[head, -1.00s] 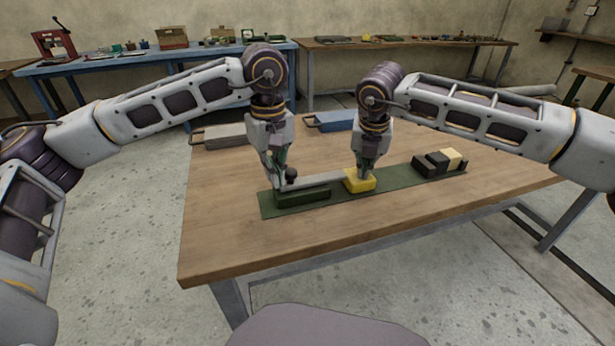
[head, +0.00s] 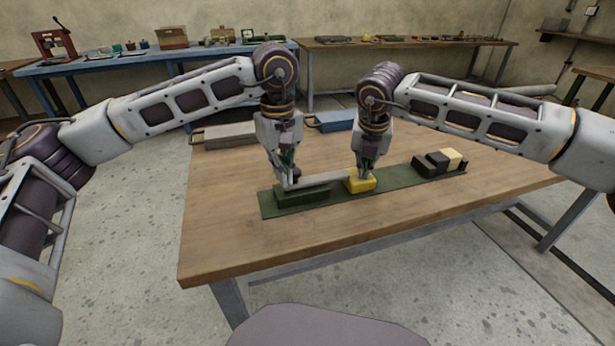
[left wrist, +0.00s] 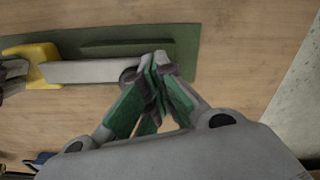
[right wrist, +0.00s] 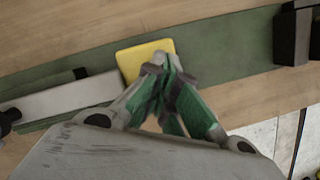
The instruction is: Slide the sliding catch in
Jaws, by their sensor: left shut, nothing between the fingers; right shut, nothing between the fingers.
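The sliding catch is a light grey bar (head: 325,179) lying along a green base plate (head: 395,183), with a dark round knob (left wrist: 127,74) at its outer end. The bar's other end meets a yellow block (head: 360,185). My left gripper (head: 284,185) is shut and empty, low beside the knob at the bar's outer end, partly hiding it in the head view. I cannot tell whether it touches. My right gripper (head: 366,178) is shut and empty, at the yellow block; its fingertips overlap the block's edge in the right wrist view (right wrist: 165,64).
A dark green raised strip (head: 302,195) runs along the plate in front of the bar. A black notched block (head: 431,163) and a cream block (head: 454,159) stand at the plate's right end. Grey (head: 230,135) and blue (head: 337,121) handled pieces lie behind. The front tabletop is clear.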

